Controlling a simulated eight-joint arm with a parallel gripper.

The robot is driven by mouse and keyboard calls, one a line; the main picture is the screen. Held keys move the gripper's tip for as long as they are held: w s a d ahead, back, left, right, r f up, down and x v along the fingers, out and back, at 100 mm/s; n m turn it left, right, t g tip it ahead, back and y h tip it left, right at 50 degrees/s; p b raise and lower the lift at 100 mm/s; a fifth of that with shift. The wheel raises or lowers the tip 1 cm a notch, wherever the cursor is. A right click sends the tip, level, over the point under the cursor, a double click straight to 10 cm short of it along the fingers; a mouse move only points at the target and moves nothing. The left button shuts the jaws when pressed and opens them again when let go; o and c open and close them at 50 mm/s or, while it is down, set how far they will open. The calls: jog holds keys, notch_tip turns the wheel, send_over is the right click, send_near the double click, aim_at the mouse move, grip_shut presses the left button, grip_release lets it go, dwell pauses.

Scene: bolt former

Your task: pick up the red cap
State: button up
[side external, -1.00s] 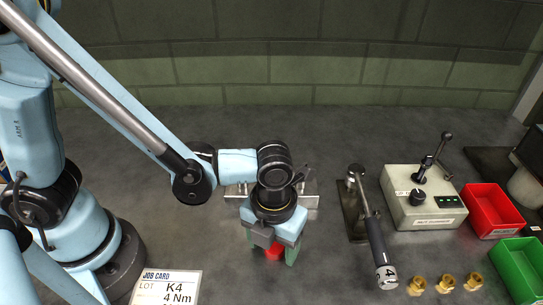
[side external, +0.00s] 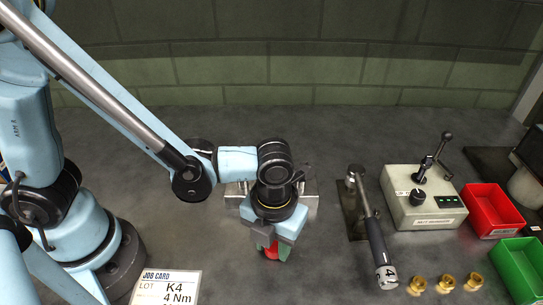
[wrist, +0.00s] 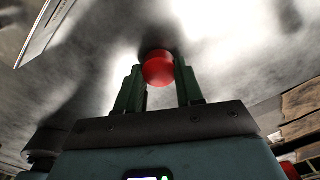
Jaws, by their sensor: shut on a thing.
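The red cap (wrist: 158,70) sits between the two green fingers of my gripper (wrist: 158,88) in the wrist view. In the side external view the red cap (side external: 271,251) shows below my gripper (side external: 272,249), partly hidden by the fingers. My gripper points down and is shut on the cap. I cannot tell whether the cap touches the bench or is just above it.
A metal fixture (side external: 312,203) stands behind my gripper. To the right are a torque wrench (side external: 373,235), a control box (side external: 421,196) with a lever, several brass fittings (side external: 446,282), a red bin (side external: 493,211) and a green bin (side external: 520,268). A job card (side external: 167,287) lies front left.

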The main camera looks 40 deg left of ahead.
jog(key=r, duration=0.2)
jog(key=s+r, duration=0.1)
jog(key=r, duration=0.1)
jog(key=shift+d+r, duration=0.1)
jog(key=shift+d, duration=0.05)
jog(key=s+d+r, duration=0.3)
jog(key=s+r, duration=0.3)
jog(key=s, duration=0.4)
jog(key=shift+d+r, duration=0.15)
jog(key=shift+d, duration=0.25)
jog(key=r+n, duration=0.1)
jog(key=n, duration=0.2)
send_over(271, 250)
jog(key=s+a, duration=0.1)
jog(key=a, duration=0.1)
jog(key=w+a+n, duration=0.1)
jog(key=w+a, duration=0.1)
jog(key=a, duration=0.2)
jog(key=w+a+r+n, duration=0.1)
jog(key=w+a, duration=0.1)
jog(key=a, duration=0.1)
jog(key=w+a+n, duration=0.1)
jog(key=w+a, duration=0.1)
jog(key=a, duration=0.2)
jog(key=shift+w+a+r, duration=0.3)
jog(key=shift+a+r, duration=0.05)
jog(key=shift+a+f, duration=0.15)
jog(key=shift+f, duration=2.35)
jog(key=shift+f, duration=1.4)
